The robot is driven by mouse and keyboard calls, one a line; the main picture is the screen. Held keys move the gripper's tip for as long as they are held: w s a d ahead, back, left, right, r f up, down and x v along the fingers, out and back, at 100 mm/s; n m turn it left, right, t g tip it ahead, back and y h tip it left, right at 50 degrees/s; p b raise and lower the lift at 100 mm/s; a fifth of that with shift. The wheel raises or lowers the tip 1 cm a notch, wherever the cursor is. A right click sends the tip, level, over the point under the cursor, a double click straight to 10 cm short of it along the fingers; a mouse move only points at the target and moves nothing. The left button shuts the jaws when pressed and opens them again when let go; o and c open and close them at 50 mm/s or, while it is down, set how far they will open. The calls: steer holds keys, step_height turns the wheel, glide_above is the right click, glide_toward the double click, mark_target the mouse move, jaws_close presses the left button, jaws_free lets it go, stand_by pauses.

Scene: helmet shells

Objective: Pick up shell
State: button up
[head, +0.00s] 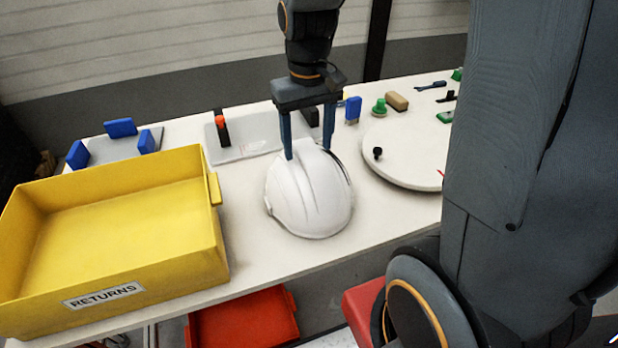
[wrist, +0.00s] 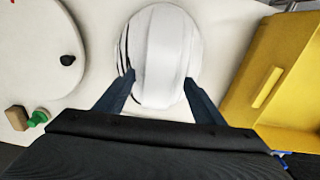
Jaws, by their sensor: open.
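A white helmet shell (head: 310,198) sits dome up on the table in the middle of the head view. It also shows in the wrist view (wrist: 161,50), between the fingers at its near end. My gripper (head: 308,154) points down over the shell with its two fingers open. In the head view one finger is on each side of the shell's far upper part. The wrist view shows the fingers (wrist: 158,82) spread about as wide as the shell. I cannot tell whether they touch it.
A yellow bin marked RETURNS (head: 212,240) stands to the left. A white round plate (head: 405,170) with a black knob lies to the right. Behind are a grey plate (head: 255,140) and a fixture with blue blocks (head: 120,128). A red bin (head: 245,318) is below the table edge.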

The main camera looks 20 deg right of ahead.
steer(key=shift+f, duration=0.45)
jaws_close()
